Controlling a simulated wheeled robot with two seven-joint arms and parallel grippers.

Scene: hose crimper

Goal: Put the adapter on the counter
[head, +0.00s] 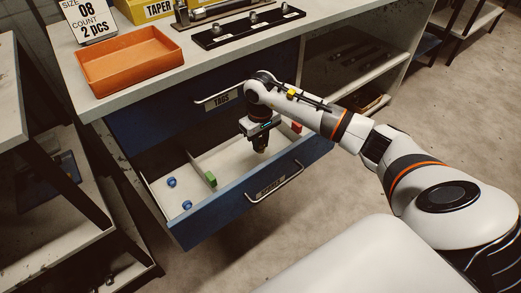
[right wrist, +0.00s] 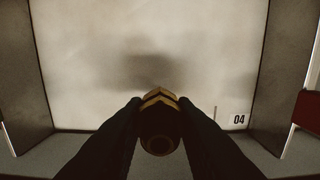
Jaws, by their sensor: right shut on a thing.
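My right gripper (head: 260,140) points down into the open lower drawer (head: 225,205). In the right wrist view its two dark fingers (right wrist: 158,115) are shut on a brass-coloured adapter (right wrist: 160,143) with a hex-shaped part. The adapter (head: 261,150) shows small at the fingertips in the head view. Pale compartment floor and grey dividers lie below it; whether it touches the floor, I cannot tell. The counter (head: 210,68) is above and behind the drawer. My left gripper is not in view.
An orange tray (head: 130,62) sits on the counter's left, near a sign (head: 90,20) reading 08, 2 pcs. A black rack (head: 250,28) with fittings is to its right. The drawer holds blue pieces (head: 172,182), a green block (head: 210,179) and a red block (head: 297,127).

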